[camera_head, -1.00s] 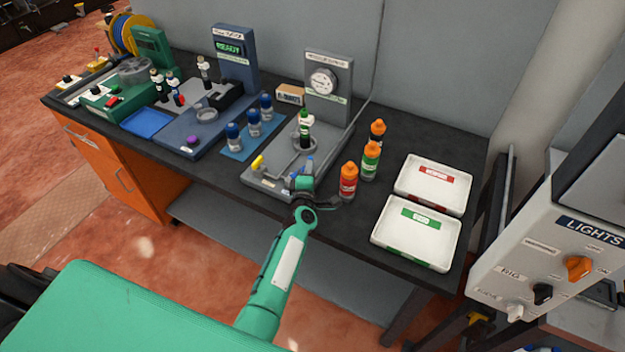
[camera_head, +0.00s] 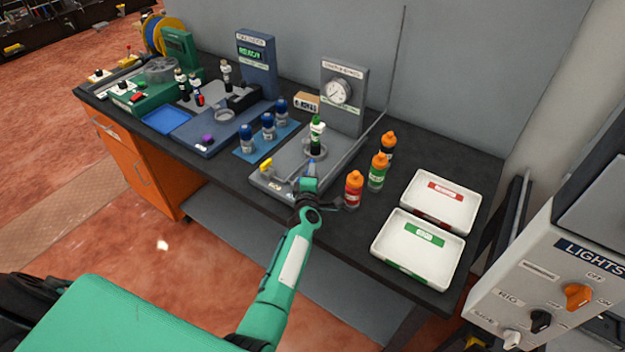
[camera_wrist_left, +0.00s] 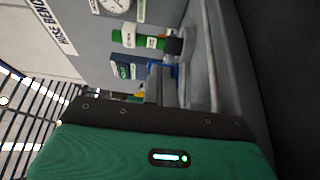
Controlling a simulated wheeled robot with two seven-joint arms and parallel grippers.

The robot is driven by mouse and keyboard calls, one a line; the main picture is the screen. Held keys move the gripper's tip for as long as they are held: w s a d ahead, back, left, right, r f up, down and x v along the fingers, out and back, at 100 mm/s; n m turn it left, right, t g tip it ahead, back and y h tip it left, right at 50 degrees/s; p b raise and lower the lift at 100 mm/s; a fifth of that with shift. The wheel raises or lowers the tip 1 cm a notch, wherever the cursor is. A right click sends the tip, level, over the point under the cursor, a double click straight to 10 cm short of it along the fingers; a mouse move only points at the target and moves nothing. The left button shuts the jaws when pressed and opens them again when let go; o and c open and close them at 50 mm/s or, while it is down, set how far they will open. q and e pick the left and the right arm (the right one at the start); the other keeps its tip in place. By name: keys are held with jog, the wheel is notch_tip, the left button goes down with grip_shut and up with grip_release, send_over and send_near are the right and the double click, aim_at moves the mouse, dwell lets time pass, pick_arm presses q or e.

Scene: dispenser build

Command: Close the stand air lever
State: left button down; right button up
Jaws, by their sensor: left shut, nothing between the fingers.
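The grey stand (camera_head: 275,178) sits at the front of the bench, with a gauge panel (camera_head: 343,97) at its back. A bottle with a green cap (camera_head: 316,138) stands upright on it. I cannot read which is the air lever.
A red bottle with an orange cap (camera_head: 353,190) stands close right of my left gripper, with a green one (camera_head: 377,173) behind. Two white trays (camera_head: 388,262) lie farther right. Blue-capped vials (camera_head: 268,128) stand left of the stand.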

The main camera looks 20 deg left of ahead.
pick_arm(q)
jog(key=shift+s, duration=0.2)
jog(key=p+v, duration=0.3)
jog(key=v, duration=0.9)
jog(key=shift+s+d+p, duration=0.1)
jog(key=shift+p, duration=0.3)
jog(key=shift+s+d, duration=0.15)
jog(key=shift+s, duration=0.45)
